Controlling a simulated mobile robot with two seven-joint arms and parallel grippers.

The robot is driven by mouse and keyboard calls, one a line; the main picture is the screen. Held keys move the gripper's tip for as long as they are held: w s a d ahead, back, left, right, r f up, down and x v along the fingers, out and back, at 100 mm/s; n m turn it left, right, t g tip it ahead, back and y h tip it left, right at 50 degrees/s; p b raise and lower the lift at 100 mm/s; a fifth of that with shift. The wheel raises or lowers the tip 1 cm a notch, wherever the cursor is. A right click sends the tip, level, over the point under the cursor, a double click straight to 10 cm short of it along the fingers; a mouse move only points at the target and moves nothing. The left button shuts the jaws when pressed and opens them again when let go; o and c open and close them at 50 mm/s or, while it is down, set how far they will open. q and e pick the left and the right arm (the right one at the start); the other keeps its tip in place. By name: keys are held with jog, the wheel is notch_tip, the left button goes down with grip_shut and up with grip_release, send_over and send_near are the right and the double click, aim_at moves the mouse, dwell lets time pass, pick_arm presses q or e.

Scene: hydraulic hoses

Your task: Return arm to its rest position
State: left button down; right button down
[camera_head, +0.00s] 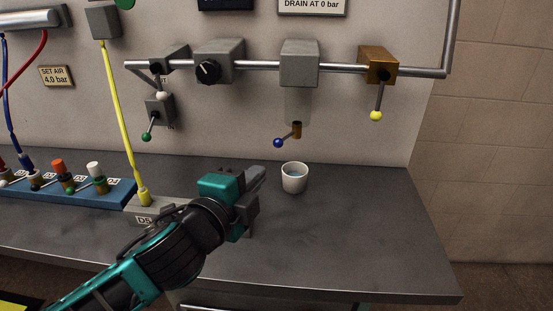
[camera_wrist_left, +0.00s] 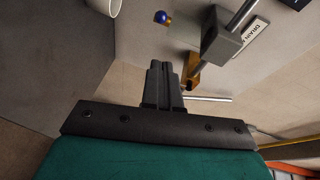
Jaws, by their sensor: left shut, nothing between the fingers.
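My left arm comes in from the lower left in the head view and reaches over the grey bench. My left gripper (camera_head: 256,176) is in front of and to the left of a white cup (camera_head: 294,184), apart from it in the picture. Its fingers are shut together with nothing between them, which the left wrist view (camera_wrist_left: 161,66) shows clearly. My right gripper is not in view.
A pipe with grey blocks and a brass valve (camera_head: 380,66) runs along the panel. A yellow hose (camera_head: 119,120) drops to a grey block (camera_head: 148,211) beside my arm. A blue manifold (camera_head: 92,194) with several fittings lies at left. The right bench top (camera_head: 370,235) is clear.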

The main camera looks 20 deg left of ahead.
pick_arm(q)
jog(key=s+f+n+g, duration=1.3)
jog(key=s+f+n, duration=0.2)
jog(key=s+f, duration=0.55)
jog(key=w+d+f+t+h, duration=0.1)
jog(key=w+d+f+t, duration=0.1)
jog(key=w+f+t, duration=0.5)
notch_tip(320, 180, down, 2)
jog(key=shift+w+d+f, duration=0.15)
jog(key=shift+w+d, duration=0.05)
jog(key=shift+w, duration=0.3)
